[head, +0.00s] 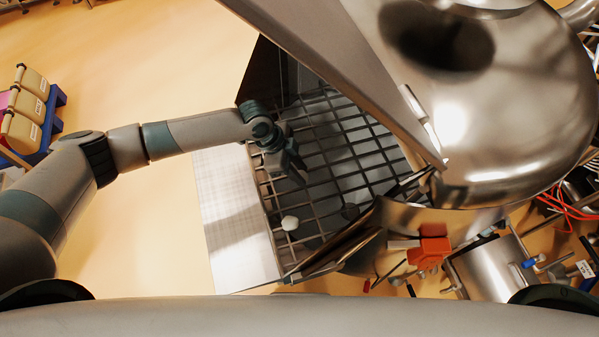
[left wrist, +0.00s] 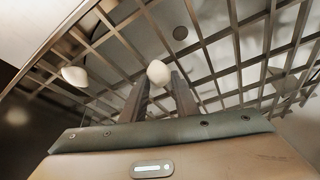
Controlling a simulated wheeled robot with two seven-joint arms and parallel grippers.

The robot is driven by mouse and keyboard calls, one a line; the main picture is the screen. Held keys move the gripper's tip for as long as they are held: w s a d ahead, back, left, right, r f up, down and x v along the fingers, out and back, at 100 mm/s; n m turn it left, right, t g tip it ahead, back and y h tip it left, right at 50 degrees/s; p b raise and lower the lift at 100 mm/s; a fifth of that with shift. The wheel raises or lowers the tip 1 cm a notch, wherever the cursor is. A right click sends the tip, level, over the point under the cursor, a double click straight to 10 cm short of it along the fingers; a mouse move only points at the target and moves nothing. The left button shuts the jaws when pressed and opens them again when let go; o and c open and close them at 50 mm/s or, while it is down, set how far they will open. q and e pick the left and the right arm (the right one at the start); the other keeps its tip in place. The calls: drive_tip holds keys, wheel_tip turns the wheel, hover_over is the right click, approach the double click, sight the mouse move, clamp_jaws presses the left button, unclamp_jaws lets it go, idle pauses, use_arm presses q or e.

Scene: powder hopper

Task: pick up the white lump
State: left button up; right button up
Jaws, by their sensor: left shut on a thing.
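My left gripper (head: 297,174) reaches over the metal grid of the hopper in the head view, its fingers pointing down and right. In the left wrist view, the gripper (left wrist: 158,84) is shut on a white lump (left wrist: 158,72) between its fingertips. This held lump cannot be made out in the head view. Another white lump (head: 290,223) lies on the grid, below the gripper in the picture. A pale lump (left wrist: 74,76) also shows left of the fingers in the left wrist view. My right gripper is not in view.
The grid (head: 330,150) sits inside the hopper, with a large shiny metal vessel (head: 520,110) at its right. A pale panel (head: 232,215) borders the left side. Yellowish containers (head: 28,105) stand far left.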

use_arm(q)
drive_tip(key=shift+r, duration=0.35)
wheel_tip(320, 180, up, 2)
drive_tip(key=shift+r+b, duration=0.15)
drive_tip(key=shift+b, duration=0.65)
drive_tip(key=s+d+r+b, duration=0.3)
drive_tip(key=s+d+r, duration=0.4)
drive_tip(key=s, duration=0.2)
drive_tip(key=shift+d+r, duration=0.3)
drive_tip(key=shift+w, duration=0.1)
drive_tip(key=n+t+y, duration=0.1)
drive_tip(key=n+t, duration=0.3)
drive_tip(key=n, duration=0.5)
approach(306, 175)
drive_tip(key=a+r, duration=0.2)
drive_tip(key=a, duration=0.1)
drive_tip(key=w+a+r+n+t+y+b, duration=0.1)
drive_tip(key=w+a+n+y, duration=0.1)
drive_tip(key=a+n, duration=0.7)
drive_tip(key=a+y, duration=0.1)
drive_tip(key=a, duration=0.5)
drive_tip(key=shift+w+a+r+n+y, duration=0.2)
drive_tip(key=shift+a+r+n+y, duration=0.1)
drive_tip(key=shift+r+n+y, duration=0.1)
